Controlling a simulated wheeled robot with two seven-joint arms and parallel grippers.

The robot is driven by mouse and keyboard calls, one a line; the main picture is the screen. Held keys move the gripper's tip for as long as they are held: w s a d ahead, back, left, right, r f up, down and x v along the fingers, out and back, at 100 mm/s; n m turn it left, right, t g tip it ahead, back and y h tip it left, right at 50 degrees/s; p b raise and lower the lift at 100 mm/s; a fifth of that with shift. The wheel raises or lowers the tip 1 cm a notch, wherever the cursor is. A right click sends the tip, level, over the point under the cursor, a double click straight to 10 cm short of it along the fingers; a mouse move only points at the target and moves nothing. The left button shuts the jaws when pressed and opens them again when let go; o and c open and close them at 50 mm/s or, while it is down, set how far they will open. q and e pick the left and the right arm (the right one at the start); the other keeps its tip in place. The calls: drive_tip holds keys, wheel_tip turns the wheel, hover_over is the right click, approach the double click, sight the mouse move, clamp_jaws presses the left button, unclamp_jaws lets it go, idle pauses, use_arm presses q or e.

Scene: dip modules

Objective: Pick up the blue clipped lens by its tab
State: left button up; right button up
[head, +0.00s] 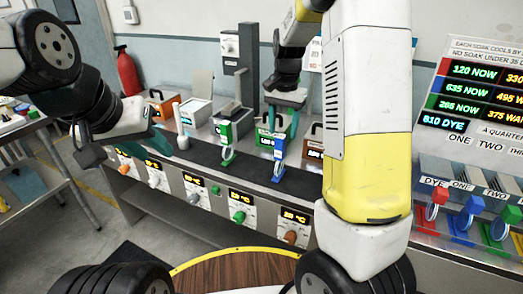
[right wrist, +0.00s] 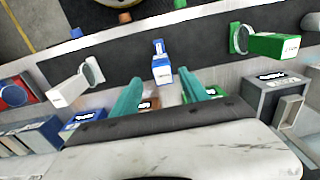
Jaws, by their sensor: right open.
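The blue clipped lens (head: 279,150) stands on the dark strip of the bench in the head view, its labelled tab at the top. In the right wrist view the blue lens (right wrist: 162,70) shows its blue and white tab, just beyond the teal fingertips and roughly centred between them. My right gripper (head: 288,98) is open and empty, above the blue lens and apart from it; its two fingers are spread in the right wrist view (right wrist: 164,84). My left gripper (head: 135,140) hangs at the left; its jaw opening is unclear.
A green clipped lens (head: 227,145) stands left of the blue one, and a white one (head: 182,142) further left. Boxes line the bench behind. Temperature displays and knobs (head: 239,215) run along the bench front. A rack of coloured clips (head: 470,210) is at the right.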

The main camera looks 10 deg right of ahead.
sight(280, 149)
drive_tip(key=shift+w+a+f, duration=0.15)
drive_tip(key=shift+w+f, duration=0.1)
drive_tip(key=shift+f, duration=0.4)
wheel_tip(280, 149, down, 7)
drive_tip(key=shift+s+a+f, duration=0.1)
drive_tip(key=shift+c, duration=0.4)
clamp_jaws()
